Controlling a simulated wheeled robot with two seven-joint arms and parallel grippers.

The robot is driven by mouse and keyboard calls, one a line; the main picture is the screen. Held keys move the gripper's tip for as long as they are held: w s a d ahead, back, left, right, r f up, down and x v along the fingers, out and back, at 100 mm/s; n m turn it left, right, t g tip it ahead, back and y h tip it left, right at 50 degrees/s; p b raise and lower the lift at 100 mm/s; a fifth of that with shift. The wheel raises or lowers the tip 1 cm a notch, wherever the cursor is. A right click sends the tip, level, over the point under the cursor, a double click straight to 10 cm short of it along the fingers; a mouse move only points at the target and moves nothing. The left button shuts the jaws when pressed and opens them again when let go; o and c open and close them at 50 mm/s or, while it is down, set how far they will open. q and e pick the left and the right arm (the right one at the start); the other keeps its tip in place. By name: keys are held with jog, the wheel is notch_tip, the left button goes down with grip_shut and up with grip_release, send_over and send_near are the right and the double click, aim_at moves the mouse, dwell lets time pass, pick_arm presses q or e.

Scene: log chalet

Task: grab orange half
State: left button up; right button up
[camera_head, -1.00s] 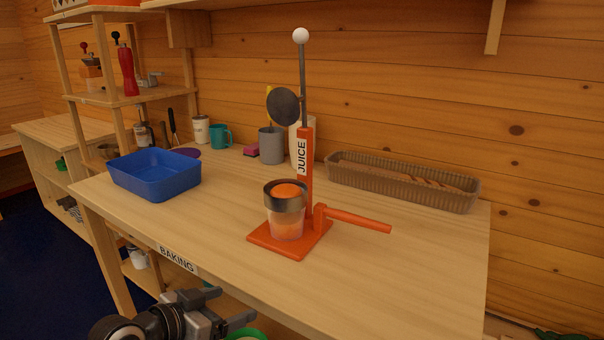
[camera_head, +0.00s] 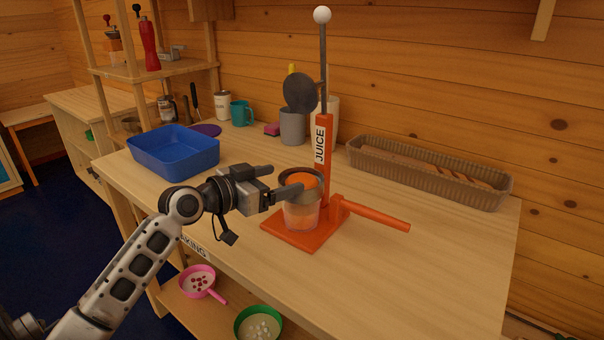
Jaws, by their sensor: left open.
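The orange half (camera_head: 302,180) sits at the top of the juicer, in its dark ring above a clear cup (camera_head: 301,216) with orange contents. The red juicer (camera_head: 326,155) marked JUICE stands on the table, its side handle pointing right. My left gripper (camera_head: 284,180) is open and empty, reaching in from the left. Its fingers point at the orange half, and the nearer fingertip overlaps the ring's left edge in the picture. I cannot tell whether it touches. My right gripper is not in view.
A blue bin (camera_head: 173,165) stands on the table behind my left gripper. A long brown basket (camera_head: 440,185) with bread lies at the back right. A grey cup (camera_head: 293,128) stands behind the juicer. The table's front right is clear.

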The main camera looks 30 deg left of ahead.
aim_at(299, 171)
pick_arm(q)
jog(key=x, duration=0.2)
jog(key=r+p+x, duration=0.1)
jog(key=x, duration=0.1)
jog(key=shift+w+f+p, duration=0.1)
jog(key=shift+w+p, duration=0.1)
jog(key=shift+p, duration=0.1)
jog(key=shift+w+d+f, duration=0.2)
jog(key=shift+w, duration=0.3)
jog(key=c, duration=1.1)
